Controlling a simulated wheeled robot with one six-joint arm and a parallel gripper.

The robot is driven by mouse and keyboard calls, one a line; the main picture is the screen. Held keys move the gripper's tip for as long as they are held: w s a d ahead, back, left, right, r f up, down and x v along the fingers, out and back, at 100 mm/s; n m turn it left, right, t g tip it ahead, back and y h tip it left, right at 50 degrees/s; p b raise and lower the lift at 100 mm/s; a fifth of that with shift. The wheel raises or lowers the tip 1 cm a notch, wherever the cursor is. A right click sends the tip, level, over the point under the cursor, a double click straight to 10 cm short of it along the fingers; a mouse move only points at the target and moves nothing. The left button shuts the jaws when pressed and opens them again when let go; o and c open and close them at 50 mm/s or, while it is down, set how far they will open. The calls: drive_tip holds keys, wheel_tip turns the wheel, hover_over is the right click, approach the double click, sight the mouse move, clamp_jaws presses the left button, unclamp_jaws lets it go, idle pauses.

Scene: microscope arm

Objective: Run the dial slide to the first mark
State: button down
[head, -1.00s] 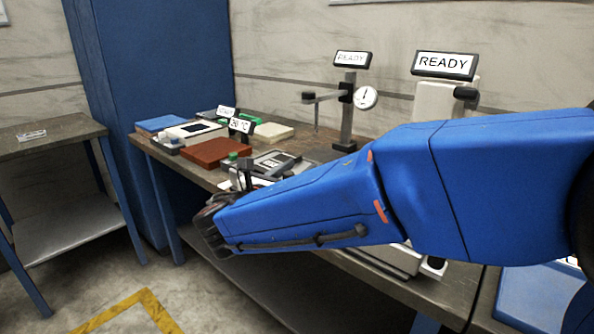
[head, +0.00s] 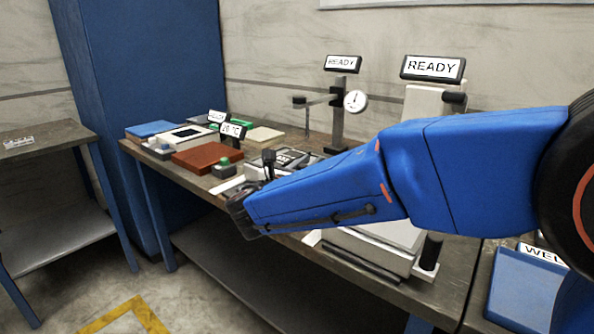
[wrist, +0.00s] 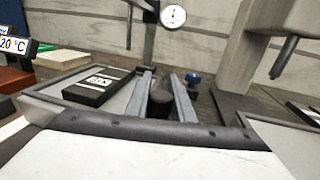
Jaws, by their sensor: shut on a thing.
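My gripper (wrist: 163,97) is shut on a dark upright knob (wrist: 161,98), held between its two grey fingers in the wrist view. In the head view the knob and fingertips are small and partly hidden, so their contact is unclear there. A black block with a white label (wrist: 98,87) lies on a grey plate to the left of the fingers; it also shows in the head view (head: 290,157). A round white dial gauge (head: 355,101) hangs on a dark stand behind; it also shows in the wrist view (wrist: 173,17). No mark on a slide is legible.
A white instrument with a READY sign (head: 432,68) stands right of the stand. A red-brown block (head: 207,156) and a green-topped button box (head: 223,168) lie left on the bench.

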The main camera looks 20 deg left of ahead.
drive_tip(key=w, duration=0.1)
drive_tip(key=w+d, duration=0.1)
drive_tip(key=w, duration=0.2)
drive_tip(key=shift+w+d, duration=0.1)
drive_tip(key=shift+d, duration=0.2)
drive_tip(key=c, duration=1.5)
unclamp_jaws()
drive_tip(key=shift+c, duration=0.2)
drive_tip(key=s+a, duration=0.3)
drive_tip(key=s, duration=1.4)
drive_tip(key=shift+a, duration=0.15)
